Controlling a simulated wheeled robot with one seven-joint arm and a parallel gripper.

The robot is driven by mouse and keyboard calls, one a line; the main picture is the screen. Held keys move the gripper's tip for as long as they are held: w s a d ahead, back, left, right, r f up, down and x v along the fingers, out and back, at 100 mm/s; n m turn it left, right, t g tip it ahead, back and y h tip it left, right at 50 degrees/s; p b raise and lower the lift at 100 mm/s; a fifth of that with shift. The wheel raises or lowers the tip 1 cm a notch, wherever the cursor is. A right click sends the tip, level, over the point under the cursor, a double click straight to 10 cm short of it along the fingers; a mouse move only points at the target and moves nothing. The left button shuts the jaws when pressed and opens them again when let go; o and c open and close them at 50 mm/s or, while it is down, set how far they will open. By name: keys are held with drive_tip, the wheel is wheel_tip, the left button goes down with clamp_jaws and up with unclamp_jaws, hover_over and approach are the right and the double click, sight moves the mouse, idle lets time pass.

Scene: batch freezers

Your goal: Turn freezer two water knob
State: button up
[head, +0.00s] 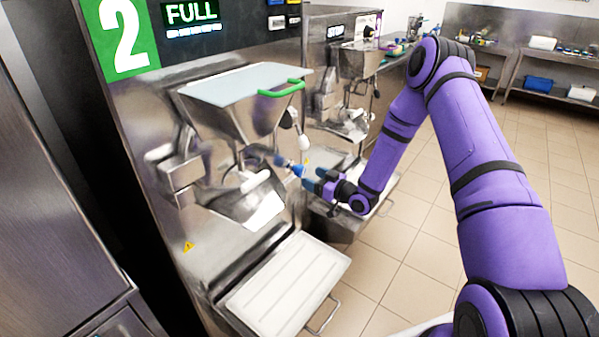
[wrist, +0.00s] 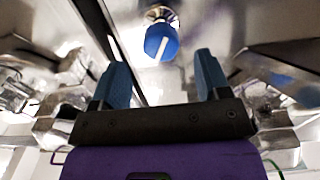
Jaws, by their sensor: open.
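Freezer two (head: 150,120) stands at the left of the head view, with a green "2" sign and a display reading FULL. Its water knob (head: 298,170) is small and blue, on the machine's right side near the spout. In the wrist view the blue knob (wrist: 161,42) carries a white line, tilted slightly off upright. My gripper (head: 315,181) is just right of the knob in the head view. In the wrist view its two blue fingers (wrist: 161,72) are apart, with the knob beyond and between their tips. Nothing is between the fingers.
A green-handled lid (head: 240,84) covers the hopper above the knob. A white tray (head: 288,285) sits low in front of freezer two. Another freezer (head: 355,62) stands behind my gripper. Shelves (head: 510,55) line the far wall. Tiled floor (head: 400,260) is open at the right.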

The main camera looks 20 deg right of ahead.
sight(303, 173)
drive_tip(key=shift+x, duration=3.15)
drive_tip(key=c, duration=0.9)
